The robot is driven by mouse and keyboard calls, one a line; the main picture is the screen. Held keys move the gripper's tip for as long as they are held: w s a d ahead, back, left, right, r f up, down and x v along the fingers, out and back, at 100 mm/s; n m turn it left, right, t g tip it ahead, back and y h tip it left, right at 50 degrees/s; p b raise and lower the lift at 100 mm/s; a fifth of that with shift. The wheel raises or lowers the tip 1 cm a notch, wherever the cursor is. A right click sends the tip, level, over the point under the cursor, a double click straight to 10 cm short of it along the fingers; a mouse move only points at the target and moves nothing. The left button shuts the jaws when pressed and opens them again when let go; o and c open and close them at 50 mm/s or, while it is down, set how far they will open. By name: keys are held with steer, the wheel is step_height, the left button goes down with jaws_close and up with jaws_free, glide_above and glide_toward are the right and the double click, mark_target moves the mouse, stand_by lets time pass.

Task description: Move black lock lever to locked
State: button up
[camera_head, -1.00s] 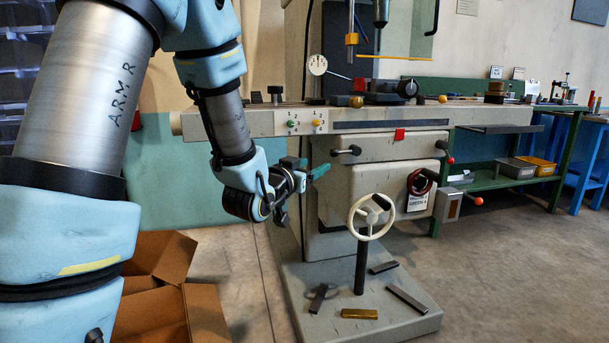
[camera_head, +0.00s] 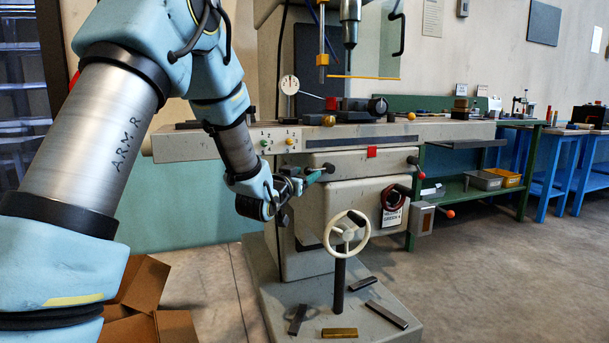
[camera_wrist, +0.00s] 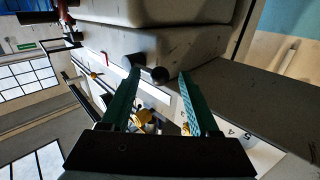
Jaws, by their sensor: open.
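The black lock lever (camera_head: 329,167) sticks out from the front of the grey machine, just below the table's long edge. In the wrist view its dark round end (camera_wrist: 160,75) shows between and beyond my fingertips. My gripper (camera_head: 314,177) is close in front of the lever, at its left side, and partly covers it in the head view. The same gripper in the wrist view (camera_wrist: 160,82) has its two green fingers apart with nothing held between them. I cannot tell whether a finger touches the lever.
A white handwheel (camera_head: 347,233) stands below right of my gripper. Metal bars lie on the machine's base (camera_head: 290,285). A cardboard box (camera_head: 145,285) is at lower left.

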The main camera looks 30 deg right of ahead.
jaws_close()
stand_by(0.5)
stand_by(0.9)
